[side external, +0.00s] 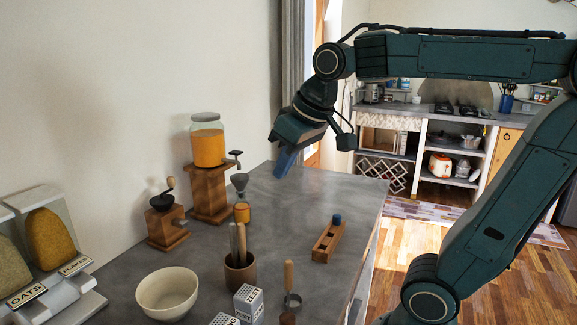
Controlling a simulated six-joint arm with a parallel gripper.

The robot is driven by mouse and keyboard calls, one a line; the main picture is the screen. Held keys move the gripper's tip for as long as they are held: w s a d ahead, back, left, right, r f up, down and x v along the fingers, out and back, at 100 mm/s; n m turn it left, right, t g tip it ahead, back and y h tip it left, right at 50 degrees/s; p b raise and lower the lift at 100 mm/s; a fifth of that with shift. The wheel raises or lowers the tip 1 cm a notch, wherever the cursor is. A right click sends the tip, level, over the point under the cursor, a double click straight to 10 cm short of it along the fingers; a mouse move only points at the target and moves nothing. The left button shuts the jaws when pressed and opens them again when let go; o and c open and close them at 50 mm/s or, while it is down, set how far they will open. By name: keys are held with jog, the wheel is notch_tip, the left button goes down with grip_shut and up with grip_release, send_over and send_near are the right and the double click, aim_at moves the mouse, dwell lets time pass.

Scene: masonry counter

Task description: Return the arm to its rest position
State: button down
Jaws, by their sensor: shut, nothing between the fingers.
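My gripper (287,160) is at the end of my dark green arm, in the upper middle of the side external view. It points down and slightly left, above the far part of the grey counter (330,195). Its blue fingers are shut with nothing between them. No object touches it.
Left of my gripper stand a jar of orange contents (208,140) on a wooden stand, a wooden grinder (166,215) and a small funnel-topped bottle (241,205). Nearer are a cream bowl (168,293), a brown cup of utensils (240,272) and a wooden block (329,240). The counter's right part is mostly clear.

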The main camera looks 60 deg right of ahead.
jog(key=s+a+f+n, duration=0.1)
jog(key=s+a+f, duration=0.2)
jog(key=s+f, duration=0.4)
jog(key=s, duration=0.3)
jog(key=shift+a+n+y, duration=0.25)
jog(key=shift+n+y, duration=0.05)
jog(key=shift+y, duration=0.1)
